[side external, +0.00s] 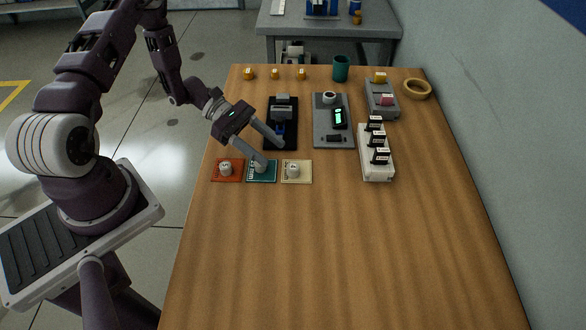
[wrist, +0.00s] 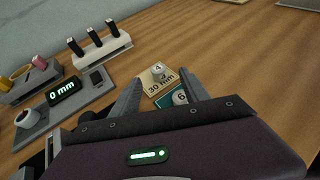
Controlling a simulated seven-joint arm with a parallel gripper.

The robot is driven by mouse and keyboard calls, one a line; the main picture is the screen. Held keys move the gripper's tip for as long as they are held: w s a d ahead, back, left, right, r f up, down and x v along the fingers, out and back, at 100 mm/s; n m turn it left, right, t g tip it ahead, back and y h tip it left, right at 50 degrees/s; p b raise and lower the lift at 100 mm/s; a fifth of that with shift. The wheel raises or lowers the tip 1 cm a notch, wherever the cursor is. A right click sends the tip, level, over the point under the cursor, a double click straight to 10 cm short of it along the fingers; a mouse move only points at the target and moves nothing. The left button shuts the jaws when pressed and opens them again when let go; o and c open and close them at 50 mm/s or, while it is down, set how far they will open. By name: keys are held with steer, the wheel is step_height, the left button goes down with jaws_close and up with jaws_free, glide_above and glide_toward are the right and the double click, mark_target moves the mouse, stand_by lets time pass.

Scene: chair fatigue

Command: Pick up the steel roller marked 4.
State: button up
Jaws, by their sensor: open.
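The steel roller marked 4 (side external: 292,170) stands upright on a cream mat (side external: 304,178) at the right end of a row of three mats. In the wrist view, the roller (wrist: 157,68) shows its 4 on top, and its mat (wrist: 157,84) reads 30 Nm. My gripper (side external: 271,153) is open and empty, low over the teal mat (side external: 259,178). In the wrist view, my gripper (wrist: 161,77) has its fingers on either side, with roller 4 ahead between the tips. A roller marked 6 (wrist: 180,97) sits on the teal mat, closer to the palm.
Another roller (side external: 226,169) stands on the orange mat (side external: 219,177) at left. Behind are a black fixture (side external: 283,103), a grey gauge plate (side external: 325,141) reading 0 mm and a white rack (side external: 377,174) with black-handled pieces. The table's front is clear.

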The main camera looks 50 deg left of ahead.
mark_target(292, 168)
steer(key=x, duration=0.6)
steer(key=shift+w+f, duration=0.2)
steer(key=shift+f, duration=0.15)
jaws_close()
